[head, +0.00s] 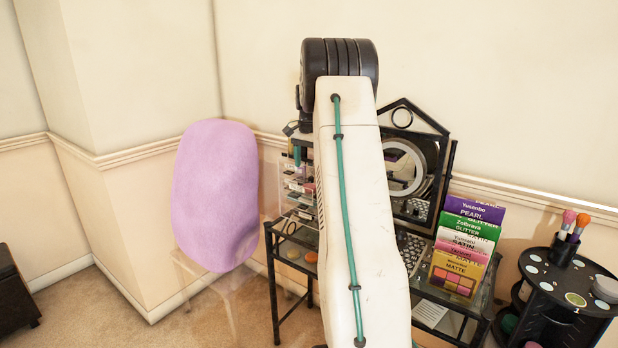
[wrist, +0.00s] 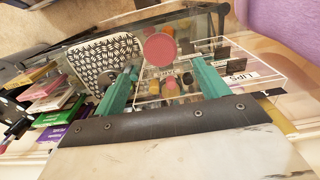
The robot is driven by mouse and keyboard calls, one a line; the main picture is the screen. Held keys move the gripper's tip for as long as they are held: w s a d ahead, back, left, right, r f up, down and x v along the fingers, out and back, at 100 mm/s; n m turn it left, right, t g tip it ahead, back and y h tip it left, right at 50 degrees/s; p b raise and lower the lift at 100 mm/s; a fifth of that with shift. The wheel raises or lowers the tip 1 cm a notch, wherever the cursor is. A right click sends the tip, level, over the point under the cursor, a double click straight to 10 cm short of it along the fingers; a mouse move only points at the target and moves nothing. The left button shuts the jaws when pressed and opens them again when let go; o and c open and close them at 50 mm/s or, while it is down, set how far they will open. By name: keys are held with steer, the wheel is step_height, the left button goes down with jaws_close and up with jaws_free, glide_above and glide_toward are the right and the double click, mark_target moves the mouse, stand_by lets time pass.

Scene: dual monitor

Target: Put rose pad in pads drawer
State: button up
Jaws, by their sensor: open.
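A round rose-coloured pad (wrist: 160,50) shows in the wrist view, just beyond and between my fingertips. It looks apart from both fingers. My gripper (wrist: 164,72) is open and empty, with its two green fingers spread. Below the pad in the picture is a clear drawer unit (wrist: 220,52) with small round pads inside and labels; one reads LIPS, and another is too small to read. I cannot tell which drawer is the pads drawer. In the head view, clear drawers (head: 299,186) stand left of my arm, which hides my gripper and the rose pad.
A black-framed vanity with a round mirror (head: 404,165) stands behind my arm. Colourful palettes (head: 470,235) stand at its right. A purple rounded chair (head: 214,195) is at left, and a black round organizer (head: 570,278) at right.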

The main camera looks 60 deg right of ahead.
steer(key=w+a+r+n, duration=0.1)
steer(key=a+r+n, duration=0.3)
steer(key=a+r, duration=0.8)
steer(key=s+a+r+n, duration=0.1)
steer(key=s+a+n, duration=0.1)
steer(key=a, duration=0.8)
steer(key=s+a+n, duration=0.2)
steer(key=s+a, duration=0.1)
steer(key=a, duration=0.7)
steer(key=s+a+f+n+t, duration=0.15)
steer(key=s+a+n, duration=0.35)
steer(key=s+a, duration=0.6)
steer(key=s+a+f+n, duration=0.5)
steer(key=s+a+f, duration=0.3)
steer(key=s, duration=0.3)
steer(key=shift+s+a, duration=0.35)
steer(key=shift+a, duration=0.2)
